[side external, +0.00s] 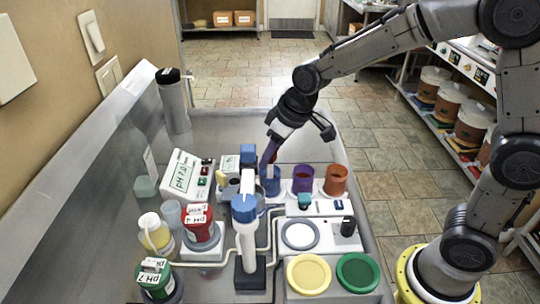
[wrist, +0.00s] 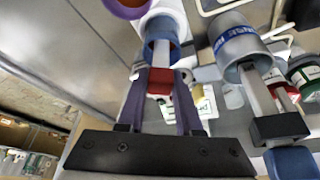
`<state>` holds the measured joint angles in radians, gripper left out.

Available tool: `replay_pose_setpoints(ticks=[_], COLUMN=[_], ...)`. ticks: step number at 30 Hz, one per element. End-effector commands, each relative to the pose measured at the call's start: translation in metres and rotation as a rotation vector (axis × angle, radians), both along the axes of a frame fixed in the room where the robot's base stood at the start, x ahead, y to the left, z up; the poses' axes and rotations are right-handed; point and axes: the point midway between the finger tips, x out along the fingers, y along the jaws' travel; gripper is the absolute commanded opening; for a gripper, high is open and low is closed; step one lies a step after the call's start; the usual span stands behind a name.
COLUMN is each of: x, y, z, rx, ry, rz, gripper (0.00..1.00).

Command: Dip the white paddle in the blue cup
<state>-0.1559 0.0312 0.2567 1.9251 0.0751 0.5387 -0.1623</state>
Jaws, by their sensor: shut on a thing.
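The blue cup (side external: 270,187) stands at the middle of the bench, left of a purple cup. My gripper (side external: 268,160) is directly above it, its purple fingers pointing down. In the wrist view the fingers (wrist: 160,88) are shut on a red grip piece (wrist: 160,82). The white paddle (wrist: 160,56) extends from this piece toward the blue cup (wrist: 147,46). In the side view a pale strip of it shows at the cup's mouth. How deep its tip reaches, and whether it touches the cup's contents, I cannot tell.
A purple cup (side external: 303,181) and an orange cup (side external: 336,181) stand to the right. A white stand with a blue collar (side external: 244,208) rises close in front. A pH meter (side external: 184,178) and red container (side external: 199,224) are left.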

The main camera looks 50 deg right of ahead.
Motion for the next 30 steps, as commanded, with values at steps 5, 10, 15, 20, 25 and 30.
replay_pose_setpoints(ticks=[5,10,15,20,25,30], x=[0.000,0.001,0.001,0.000,0.001,0.000], y=[0.000,0.000,0.000,0.000,0.000,0.000], z=[0.014,0.027,0.039,0.051,0.063,0.074], rx=[0.001,0.000,0.000,0.000,0.001,0.001], ry=[-0.002,-0.004,-0.003,-0.003,-0.003,-0.003], rz=[0.000,0.000,0.000,0.000,0.000,0.000], gripper=[0.00,0.00,0.00,0.00,0.00,0.00])
